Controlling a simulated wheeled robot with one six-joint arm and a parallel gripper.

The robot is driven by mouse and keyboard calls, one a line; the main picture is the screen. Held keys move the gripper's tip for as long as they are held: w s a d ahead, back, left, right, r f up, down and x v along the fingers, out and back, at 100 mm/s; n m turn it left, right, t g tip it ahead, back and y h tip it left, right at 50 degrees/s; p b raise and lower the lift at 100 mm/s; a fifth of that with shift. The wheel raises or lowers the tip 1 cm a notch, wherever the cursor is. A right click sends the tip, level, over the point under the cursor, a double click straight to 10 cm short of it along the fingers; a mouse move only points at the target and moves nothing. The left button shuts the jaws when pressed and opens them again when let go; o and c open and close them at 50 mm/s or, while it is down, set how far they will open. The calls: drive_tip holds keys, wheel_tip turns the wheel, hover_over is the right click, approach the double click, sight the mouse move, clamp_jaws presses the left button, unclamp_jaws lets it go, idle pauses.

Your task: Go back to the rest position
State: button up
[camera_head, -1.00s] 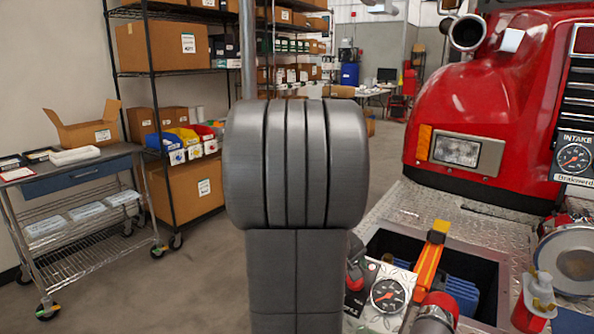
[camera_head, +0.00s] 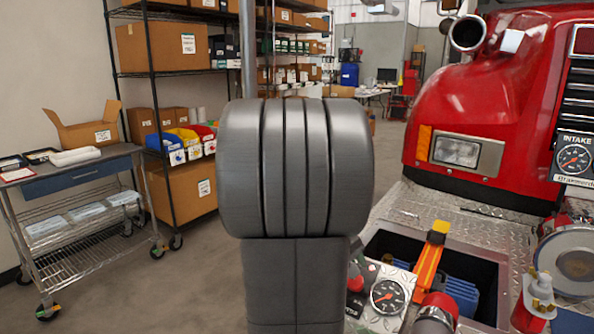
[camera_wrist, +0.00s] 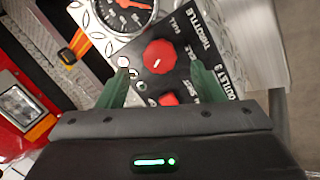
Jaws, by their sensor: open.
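My gripper (camera_wrist: 160,85) shows in the wrist view with its two greenish fingers apart and nothing between them. Beyond the fingers is the pump panel (camera_wrist: 215,50) with a red throttle knob (camera_wrist: 159,56), a smaller red control (camera_wrist: 168,99) and a round gauge (camera_wrist: 127,12). I cannot tell how close the fingers are to the panel. In the head view my grey arm (camera_head: 295,170) fills the middle and hides part of the panel; my gripper is hidden there. The gauge (camera_head: 388,296) shows right of the arm.
The red fire truck (camera_head: 480,110) stands at right, with an open bumper well (camera_head: 400,243) and an orange-yellow bar (camera_head: 430,262) over it. A metal cart (camera_head: 80,180) and a loaded shelf rack (camera_head: 150,100) stand at left. Open floor (camera_head: 190,280) lies between the cart and my arm.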

sight(354, 280)
drive_tip(key=x, duration=0.4)
drive_tip(key=shift+w+d+f, duration=0.15)
drive_tip(key=shift+d+f, duration=0.1)
drive_tip(key=shift+f, duration=0.05)
drive_tip(key=shift+r+m+p, duration=0.2)
drive_tip(key=shift+m+p, duration=0.15)
drive_tip(key=shift+m, duration=0.85)
drive_tip(key=m+p, duration=0.2)
drive_tip(key=m, duration=0.1)
drive_tip(key=shift+m+y, duration=0.3)
drive_tip(key=shift+m, duration=0.1)
drive_tip(key=m+p, duration=0.2)
drive_tip(key=m, duration=0.1)
drive_tip(key=shift+r+m+y, duration=0.1)
drive_tip(key=shift+m+y, duration=0.2)
drive_tip(key=shift+y, duration=0.1)
drive_tip(key=m+p, duration=0.3)
drive_tip(key=shift+v, duration=1.3)
drive_tip(key=shift+a, duration=0.1)
